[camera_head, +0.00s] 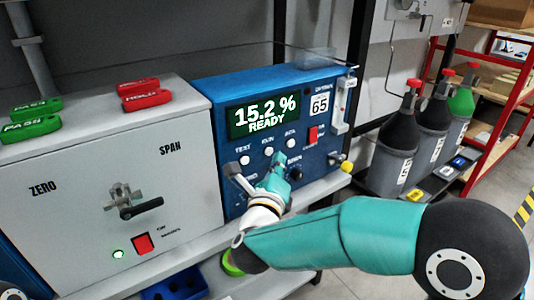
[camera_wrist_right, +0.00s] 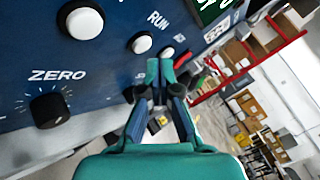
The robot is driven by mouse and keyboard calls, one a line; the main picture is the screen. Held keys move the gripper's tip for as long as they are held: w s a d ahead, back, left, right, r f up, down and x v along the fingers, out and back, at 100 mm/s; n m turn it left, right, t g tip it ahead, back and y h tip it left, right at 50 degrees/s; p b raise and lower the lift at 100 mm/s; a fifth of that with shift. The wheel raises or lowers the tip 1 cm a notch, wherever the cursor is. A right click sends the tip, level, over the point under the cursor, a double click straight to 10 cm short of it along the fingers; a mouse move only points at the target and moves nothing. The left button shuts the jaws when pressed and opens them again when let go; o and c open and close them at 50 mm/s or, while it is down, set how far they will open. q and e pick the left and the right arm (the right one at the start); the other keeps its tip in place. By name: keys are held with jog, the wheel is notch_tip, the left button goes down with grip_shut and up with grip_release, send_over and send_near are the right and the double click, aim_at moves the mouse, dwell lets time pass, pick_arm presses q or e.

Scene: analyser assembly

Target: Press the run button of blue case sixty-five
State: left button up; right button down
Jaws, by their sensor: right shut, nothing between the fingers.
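The blue case sixty-five (camera_head: 212,95) stands at the middle, with a green display reading 15.2 % READY and a 65 label. In the right wrist view the run button (camera_wrist_right: 141,42) is under the RUN label.
A grey case (camera_head: 100,165) with a lever and red button stands left, with green PASS tags (camera_head: 30,126) and red HOLD tags (camera_head: 146,100) on top. A yellow knob (camera_head: 347,167) is at the blue case's right. Gas bottles (camera_head: 392,160) stand further right.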

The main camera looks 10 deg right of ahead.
jog(key=shift+w, duration=0.1)
dwell(0.7)
jog(key=shift+w+a+b, duration=0.15)
jog(key=shift+w+b, duration=0.25)
jog(key=shift+b, duration=0.05)
jog(key=shift+w+a, duration=0.15)
jog(key=shift+w, duration=0.2)
dwell(0.7)
jog(key=shift+b, duration=0.3)
jog(key=shift+s, duration=0.15)
jog(key=shift+s+d+b, duration=0.3)
jog(key=shift+s+b, duration=0.35)
jog(key=shift+b, duration=0.1)
